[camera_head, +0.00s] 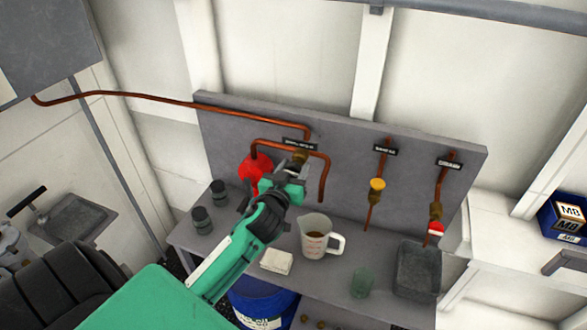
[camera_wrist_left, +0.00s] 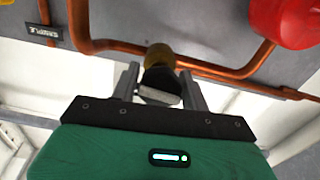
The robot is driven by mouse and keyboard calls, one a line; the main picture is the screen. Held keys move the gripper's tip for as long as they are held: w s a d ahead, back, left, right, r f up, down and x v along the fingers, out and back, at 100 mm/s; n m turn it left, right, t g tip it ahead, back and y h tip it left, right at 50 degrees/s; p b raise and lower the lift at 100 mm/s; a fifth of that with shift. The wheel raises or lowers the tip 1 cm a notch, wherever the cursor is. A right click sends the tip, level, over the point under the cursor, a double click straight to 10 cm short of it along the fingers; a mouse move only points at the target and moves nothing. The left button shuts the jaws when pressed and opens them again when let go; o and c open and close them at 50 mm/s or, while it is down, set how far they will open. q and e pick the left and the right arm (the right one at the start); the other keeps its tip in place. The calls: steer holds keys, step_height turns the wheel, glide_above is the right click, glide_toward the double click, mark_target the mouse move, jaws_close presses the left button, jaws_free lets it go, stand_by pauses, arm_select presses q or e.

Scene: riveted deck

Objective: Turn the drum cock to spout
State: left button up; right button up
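The drum cock is a brass valve (camera_head: 300,157) on the copper pipes of the grey back panel, below a small black label. Its dark handle with a pale end (camera_wrist_left: 160,84) shows in the left wrist view, under the brass body (camera_wrist_left: 160,55). My left gripper (camera_head: 272,184) is at the cock and partly covers it in the head view. In the left wrist view its fingers (camera_wrist_left: 160,88) lie on both sides of the handle, apparently touching it. A copper spout (camera_head: 322,188) bends down just right of the cock. My right gripper is not in view.
A measuring jug (camera_head: 315,238) with brown liquid stands on the bench below the spout. A red rounded object (camera_head: 254,170) is left of the cock. Yellow (camera_head: 377,185) and red (camera_head: 436,228) valve handles are further right. A green glass (camera_head: 362,282) and grey tray (camera_head: 418,270) stand right.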

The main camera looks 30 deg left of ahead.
arm_select(q)
steer(key=c, duration=0.5)
steer(key=shift+n+b, duration=0.3)
steer(key=shift+n, duration=0.5)
steer(key=o, duration=0.9)
steer(key=shift+o, duration=0.2)
